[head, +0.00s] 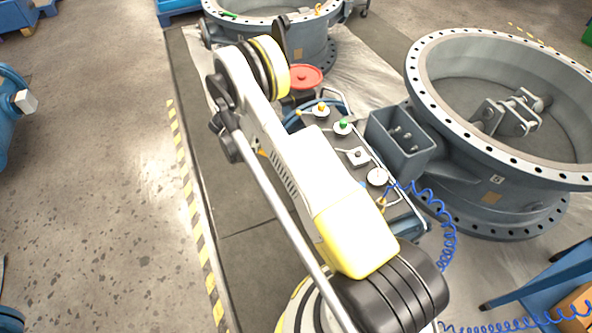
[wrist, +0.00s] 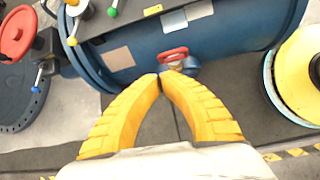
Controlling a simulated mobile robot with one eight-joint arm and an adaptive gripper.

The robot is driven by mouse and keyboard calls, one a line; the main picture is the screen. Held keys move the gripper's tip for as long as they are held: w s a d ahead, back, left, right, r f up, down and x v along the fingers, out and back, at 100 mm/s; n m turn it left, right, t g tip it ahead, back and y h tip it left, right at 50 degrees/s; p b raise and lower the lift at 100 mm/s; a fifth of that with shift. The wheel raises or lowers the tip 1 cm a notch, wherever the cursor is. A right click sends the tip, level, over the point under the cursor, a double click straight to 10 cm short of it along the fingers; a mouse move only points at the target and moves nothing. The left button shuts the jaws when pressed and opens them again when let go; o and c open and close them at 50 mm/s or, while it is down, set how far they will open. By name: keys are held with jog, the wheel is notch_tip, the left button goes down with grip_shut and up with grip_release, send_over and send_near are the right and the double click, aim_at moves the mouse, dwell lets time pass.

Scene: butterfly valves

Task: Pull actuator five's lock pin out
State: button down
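The actuator is a blue cylinder body (wrist: 235,35) across the top of the wrist view; in the head view its grey top panel (head: 318,140) shows, partly behind my arm. A small red ring handle (wrist: 173,53), apparently the lock pin's, sits on the lower side of the blue body. My gripper (wrist: 160,78) has two ribbed yellow fingers whose tips meet just below and left of the red ring. I see nothing held between the tips; whether they touch the ring I cannot tell. My gripper and the ring are hidden in the head view. No number is readable.
A red handwheel (head: 305,77) is at the actuator's far end, also at the left of the wrist view (wrist: 16,36). Colored levers and a round gauge (head: 377,177) stand on the panel. A large flanged valve (head: 490,190) is at right.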

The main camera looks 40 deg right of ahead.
jog(key=shift+n+g, duration=0.4)
jog(key=b+x, duration=0.1)
jog(key=x, duration=0.4)
jog(key=a+f+b+x, duration=0.1)
jog(key=b+x, duration=0.1)
jog(key=x, duration=0.4)
jog(key=s+a+b+x, duration=0.1)
jog(key=x, duration=0.4)
jog(key=shift+f, duration=0.4)
jog(key=shift+r+p, duration=0.55)
jog(key=shift+r, duration=1.8)
jog(key=p+v, duration=0.2)
jog(key=v, duration=0.8)
jog(key=shift+a+f, duration=0.25)
jog(key=shift+a, duration=0.05)
